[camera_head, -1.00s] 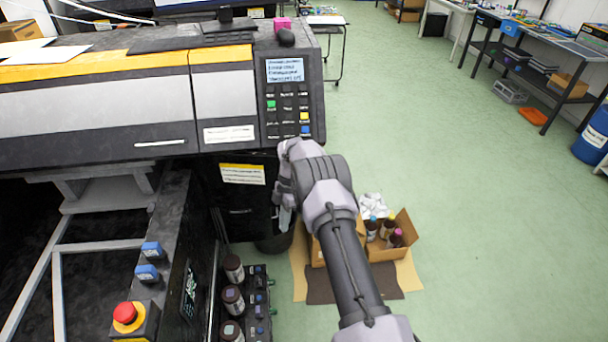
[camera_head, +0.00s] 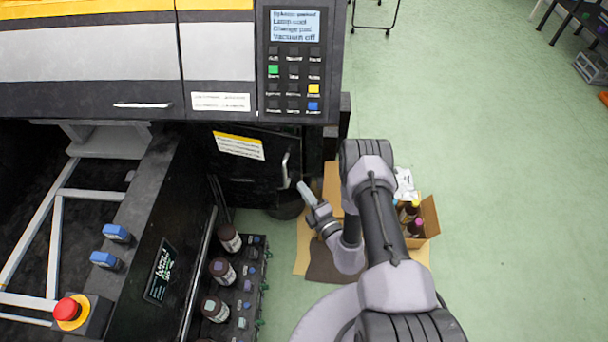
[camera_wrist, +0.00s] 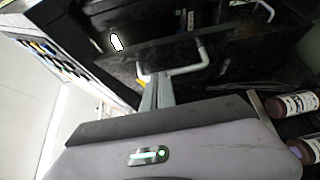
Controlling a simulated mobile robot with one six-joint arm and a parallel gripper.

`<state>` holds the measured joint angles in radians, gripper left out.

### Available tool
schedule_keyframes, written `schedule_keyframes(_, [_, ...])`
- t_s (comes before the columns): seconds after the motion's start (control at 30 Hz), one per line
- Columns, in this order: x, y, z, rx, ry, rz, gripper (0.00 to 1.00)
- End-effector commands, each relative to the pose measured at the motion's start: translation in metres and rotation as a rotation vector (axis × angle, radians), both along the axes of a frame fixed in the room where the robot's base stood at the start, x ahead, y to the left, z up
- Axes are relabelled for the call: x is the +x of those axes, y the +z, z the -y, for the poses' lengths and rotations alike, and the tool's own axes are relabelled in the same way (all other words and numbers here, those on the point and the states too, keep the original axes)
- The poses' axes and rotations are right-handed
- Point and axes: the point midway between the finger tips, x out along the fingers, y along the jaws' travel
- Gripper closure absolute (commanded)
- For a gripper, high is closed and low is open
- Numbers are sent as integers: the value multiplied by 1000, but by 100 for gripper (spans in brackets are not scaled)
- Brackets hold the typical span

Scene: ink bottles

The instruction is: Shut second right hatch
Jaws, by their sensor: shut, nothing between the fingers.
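The dark hatch (camera_head: 228,170) with a yellow-and-white label is low on the printer front, under the button panel. It looks tilted outward at its right side, as if ajar; how far is hard to tell. Its pale handle (camera_head: 286,170) is near its right edge. My gripper (camera_head: 303,187) is just right of and below this handle, fingers shut and empty. In the wrist view the fingers (camera_wrist: 155,93) point at the dark panel (camera_wrist: 165,52), close to a pale bar handle (camera_wrist: 203,55); whether they touch cannot be told.
Several brown ink bottles (camera_head: 222,270) stand in a black rack left of my arm. A cardboard box (camera_head: 431,217) with bottles is on the floor at right. A red stop button (camera_head: 68,309) is at lower left. Green floor (camera_head: 500,180) is clear at right.

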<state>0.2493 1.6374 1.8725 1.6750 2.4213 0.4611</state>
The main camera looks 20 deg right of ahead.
Motion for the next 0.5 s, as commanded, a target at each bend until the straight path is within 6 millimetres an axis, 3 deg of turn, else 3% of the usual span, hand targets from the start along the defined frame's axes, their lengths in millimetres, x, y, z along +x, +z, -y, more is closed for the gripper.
schedule_keyframes(0.13, [31, -2, -10, -3, 3, 4, 100])
schedule_keyframes(0.2, [42, -1, -1, -2, 0, 5, 100])
schedule_keyframes(0.5, [64, 0, 11, -2, 1, 1, 100])
